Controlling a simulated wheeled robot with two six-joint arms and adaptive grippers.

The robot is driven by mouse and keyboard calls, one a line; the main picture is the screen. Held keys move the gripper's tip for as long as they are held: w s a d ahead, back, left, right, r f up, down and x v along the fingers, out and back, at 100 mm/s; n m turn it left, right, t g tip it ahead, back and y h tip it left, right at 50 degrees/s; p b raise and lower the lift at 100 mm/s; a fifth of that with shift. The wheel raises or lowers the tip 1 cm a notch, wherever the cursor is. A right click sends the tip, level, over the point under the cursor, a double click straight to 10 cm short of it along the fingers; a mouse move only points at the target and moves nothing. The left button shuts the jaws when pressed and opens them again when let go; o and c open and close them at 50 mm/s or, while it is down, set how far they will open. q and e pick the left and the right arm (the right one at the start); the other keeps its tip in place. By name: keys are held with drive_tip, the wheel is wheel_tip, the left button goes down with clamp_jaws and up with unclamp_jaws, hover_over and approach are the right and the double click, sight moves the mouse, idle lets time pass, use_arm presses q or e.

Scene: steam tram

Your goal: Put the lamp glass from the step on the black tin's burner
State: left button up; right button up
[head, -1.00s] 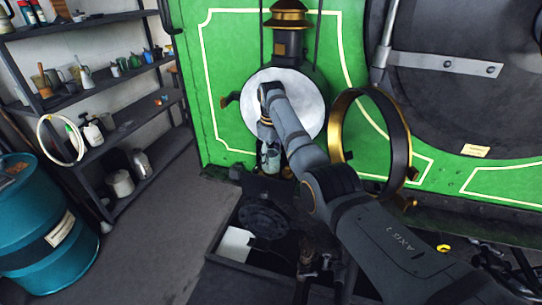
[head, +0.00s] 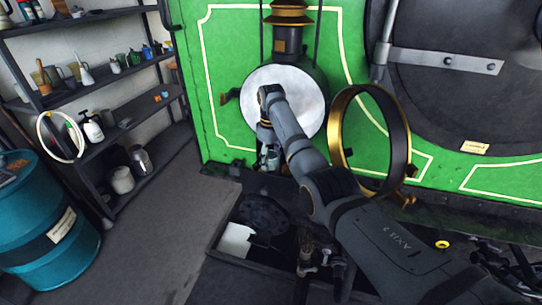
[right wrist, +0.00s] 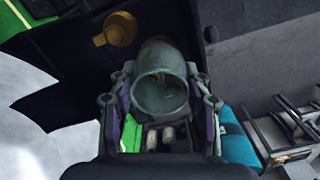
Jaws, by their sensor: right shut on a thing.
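My right gripper (head: 268,156) is in front of the lower part of the big headlamp, largely hidden behind my right arm in the head view. In the right wrist view it is shut on the lamp glass (right wrist: 161,82), a greenish, clear tube whose round open end faces the camera. The fingers (right wrist: 161,97) press on it from both sides, and it is clear of any surface that I can make out. A small brass part (right wrist: 116,30) shows beyond the glass, beside a dark curved shape. I cannot tell whether this is the burner or the black tin. My left gripper is out of view.
The headlamp's pale round disc (head: 262,84) faces me, with a brass-rimmed ring (head: 338,130) standing open at its right. A dark open tray (head: 222,262) lies below. Shelves (head: 112,135) and a teal drum (head: 48,225) stand left; the floor between is clear.

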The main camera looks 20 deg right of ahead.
drive_tip(key=shift+f, duration=0.4)
idle(0.5)
drive_tip(key=o, duration=1.3)
drive_tip(key=shift+o, duration=0.2)
drive_tip(key=shift+r, duration=0.2)
wheel_tip(320, 180, up, 12)
drive_tip(key=shift+f, duration=0.15)
